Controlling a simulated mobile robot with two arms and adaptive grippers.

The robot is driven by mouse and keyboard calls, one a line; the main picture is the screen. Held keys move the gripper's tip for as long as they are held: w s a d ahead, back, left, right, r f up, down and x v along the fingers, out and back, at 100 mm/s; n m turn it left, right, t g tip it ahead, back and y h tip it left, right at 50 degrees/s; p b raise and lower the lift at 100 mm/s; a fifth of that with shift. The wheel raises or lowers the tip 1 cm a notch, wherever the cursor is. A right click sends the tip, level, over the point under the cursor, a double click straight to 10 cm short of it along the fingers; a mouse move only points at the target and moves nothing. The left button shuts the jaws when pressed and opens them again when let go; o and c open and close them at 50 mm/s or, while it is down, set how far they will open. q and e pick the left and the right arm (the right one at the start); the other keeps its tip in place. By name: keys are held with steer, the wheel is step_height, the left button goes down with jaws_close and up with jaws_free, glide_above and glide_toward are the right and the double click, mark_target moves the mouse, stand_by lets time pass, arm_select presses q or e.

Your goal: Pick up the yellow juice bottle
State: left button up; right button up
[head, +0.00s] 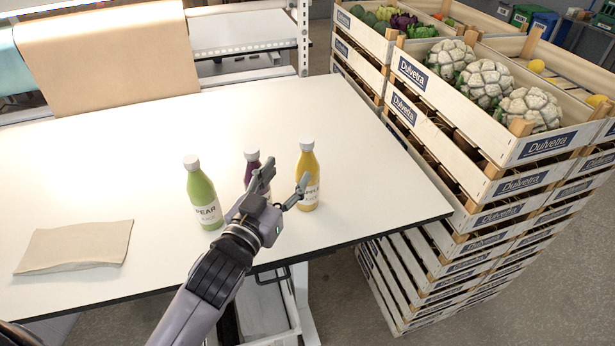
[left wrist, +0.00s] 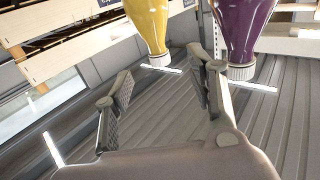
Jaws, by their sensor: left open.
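The yellow juice bottle (head: 306,170) with a white cap stands upright on the white table near its front right edge. It also shows in the left wrist view (left wrist: 150,24), upside down at the top. My left gripper (head: 281,184) is open and empty. In the head view one finger is in front of the purple bottle and the other overlaps the left edge of the yellow bottle; contact cannot be told. In the left wrist view the yellow bottle appears beyond the gap between the fingers (left wrist: 160,88). My right gripper is not in view.
A purple bottle (head: 252,160), partly hidden by my gripper, and a green pear bottle (head: 203,197) stand left of the yellow one. A brown paper bag (head: 75,246) lies on the table (head: 130,165). Stacked wooden crates (head: 425,115) with vegetables stand at the right.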

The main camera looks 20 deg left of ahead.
mark_target(305, 151)
arm_select(q)
steer(key=w, duration=0.2)
steer(key=w+p, duration=0.1)
steer(key=w, duration=0.1)
steer(key=shift+w+d+r, duration=0.1)
steer(key=shift+w+d, duration=0.1)
steer(key=shift+w, duration=0.15)
steer(key=w+p, duration=0.1)
steer(key=w, duration=0.1)
steer(key=w+d+p, duration=0.1)
steer(key=w, duration=0.1)
steer(key=shift+w, duration=0.55)
steer(key=shift+c, duration=0.7)
steer(key=c, duration=1)
jaws_close()
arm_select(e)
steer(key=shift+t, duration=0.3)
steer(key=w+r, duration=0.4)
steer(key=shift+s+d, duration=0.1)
